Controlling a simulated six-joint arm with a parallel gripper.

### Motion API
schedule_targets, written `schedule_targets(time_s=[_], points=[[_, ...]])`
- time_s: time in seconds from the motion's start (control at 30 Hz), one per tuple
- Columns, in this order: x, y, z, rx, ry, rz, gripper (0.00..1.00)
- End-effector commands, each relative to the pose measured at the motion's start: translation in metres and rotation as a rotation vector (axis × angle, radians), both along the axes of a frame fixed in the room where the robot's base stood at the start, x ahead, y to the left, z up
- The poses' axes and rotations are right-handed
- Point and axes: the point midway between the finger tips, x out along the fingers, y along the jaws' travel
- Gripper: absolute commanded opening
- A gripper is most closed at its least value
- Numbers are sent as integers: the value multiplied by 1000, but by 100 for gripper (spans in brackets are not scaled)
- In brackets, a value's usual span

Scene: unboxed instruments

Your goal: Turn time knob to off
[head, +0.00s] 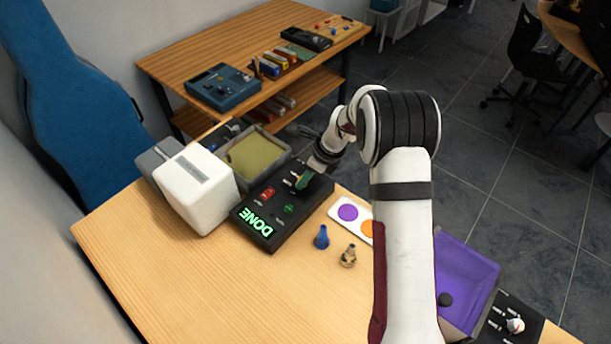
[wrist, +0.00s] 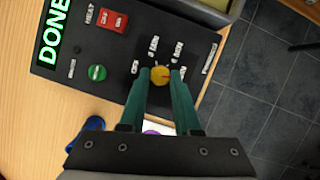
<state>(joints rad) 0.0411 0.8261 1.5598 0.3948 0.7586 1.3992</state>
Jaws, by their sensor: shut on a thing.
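The black control panel (head: 290,226) lies on the wooden table, with a lit green DONE display (head: 257,224) at its near left end. In the wrist view the yellow time knob (wrist: 160,75) sits between my teal fingertips, with small printed labels around it, including MIN marks. The label to its left (wrist: 135,67) seems to read OFF. Where the knob points is too small to tell. My gripper (wrist: 160,80) is shut on the knob. In the head view the gripper (head: 304,180) is over the panel's far end and hides the knob.
The panel also has a red heat switch (wrist: 112,20) and a round green button (wrist: 97,72). A white box (head: 197,190) and a tray (head: 257,155) stand beside the panel. A blue piece (head: 321,238) and a beige piece (head: 348,256) stand in front. The near left table is clear.

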Motion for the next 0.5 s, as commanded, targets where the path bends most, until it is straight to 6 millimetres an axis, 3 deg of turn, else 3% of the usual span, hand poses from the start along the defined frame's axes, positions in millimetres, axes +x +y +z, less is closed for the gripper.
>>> schedule_targets(time_s=[0.5], points=[[1,0,0,1,1,85,0]])
